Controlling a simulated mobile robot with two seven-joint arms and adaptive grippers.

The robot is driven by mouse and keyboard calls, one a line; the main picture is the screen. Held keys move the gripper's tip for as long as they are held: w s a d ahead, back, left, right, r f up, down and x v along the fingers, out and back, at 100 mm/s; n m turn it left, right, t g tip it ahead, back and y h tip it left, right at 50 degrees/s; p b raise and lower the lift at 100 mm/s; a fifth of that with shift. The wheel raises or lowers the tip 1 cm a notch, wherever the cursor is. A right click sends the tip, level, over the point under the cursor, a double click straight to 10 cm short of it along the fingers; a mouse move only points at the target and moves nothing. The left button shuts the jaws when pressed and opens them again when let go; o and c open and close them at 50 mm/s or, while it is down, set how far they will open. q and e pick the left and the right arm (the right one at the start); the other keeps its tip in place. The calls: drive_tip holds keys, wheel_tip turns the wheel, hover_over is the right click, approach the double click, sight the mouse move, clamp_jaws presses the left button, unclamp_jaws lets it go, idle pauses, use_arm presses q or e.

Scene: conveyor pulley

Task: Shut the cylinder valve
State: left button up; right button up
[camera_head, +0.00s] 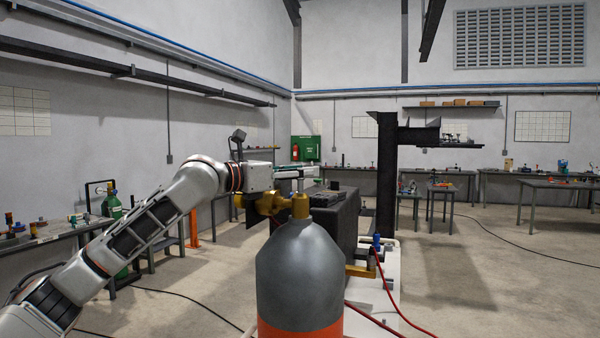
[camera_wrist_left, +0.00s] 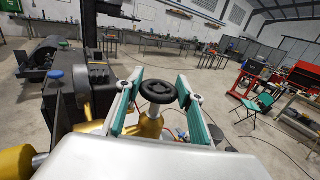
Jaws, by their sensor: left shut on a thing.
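The gas cylinder (camera_head: 300,265) stands upright in front of me, grey with an orange band low down. Its brass valve (camera_head: 300,206) sits on top, with brass parts reaching left. In the left wrist view the black round handwheel (camera_wrist_left: 158,92) lies between the two green-padded fingers, above the brass valve body (camera_wrist_left: 150,126). My left gripper (camera_head: 303,173) reaches in from the left over the cylinder top and is shut on the handwheel; its fingers also show in the wrist view (camera_wrist_left: 160,88). In the head view the handwheel is hard to make out. My right gripper is not seen.
A dark boxy machine (camera_head: 342,222) stands close behind the cylinder, with a black steel post (camera_head: 386,175) beyond it. Red hoses (camera_head: 402,310) run over the floor at right. A workbench (camera_head: 60,232) lines the left wall. Open floor (camera_head: 500,270) lies to the right.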

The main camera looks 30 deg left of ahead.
use_arm(q)
drive_tip(key=shift+r, duration=0.1)
idle(0.4)
drive_tip(key=o, duration=1.1)
drive_tip(key=v, duration=1.2)
drive_tip(key=shift+a, duration=0.1)
drive_tip(key=shift+w, duration=0.1)
